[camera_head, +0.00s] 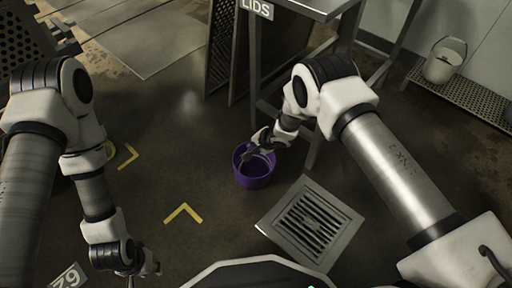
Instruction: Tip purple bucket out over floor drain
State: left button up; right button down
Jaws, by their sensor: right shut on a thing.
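The purple bucket (254,178) stands upright, or nearly so, left of and behind the floor drain. My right gripper (256,150) is at the bucket's far rim and shut on the bucket; the exact grip point is small and partly hidden. The floor drain (311,222) is a square metal plate with a slotted grate, set in the dark floor in front of the bucket and to its right. My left gripper (140,272) hangs low at the bottom left, away from the bucket, and its fingers are too small and cut off to read.
A pale bucket (445,60) sits on a low perforated shelf (462,92) at right. Yellow floor marks (183,212) lie left of the drain. Floor between them is clear.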

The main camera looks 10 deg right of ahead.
jog(key=shift+a+f, duration=0.15)
jog(key=shift+f, duration=0.1)
jog(key=shift+w, duration=0.15)
jog(key=shift+w+a, duration=0.3)
jog(key=shift+w, duration=0.05)
jog(key=c, duration=1.1)
grip_release()
jog(key=shift+o, duration=0.2)
jog(key=shift+r, duration=0.15)
jog(key=v, duration=1.1)
jog(key=shift+d+r, duration=0.2)
jog(key=shift+r, duration=0.15)
jog(key=shift+s, duration=0.1)
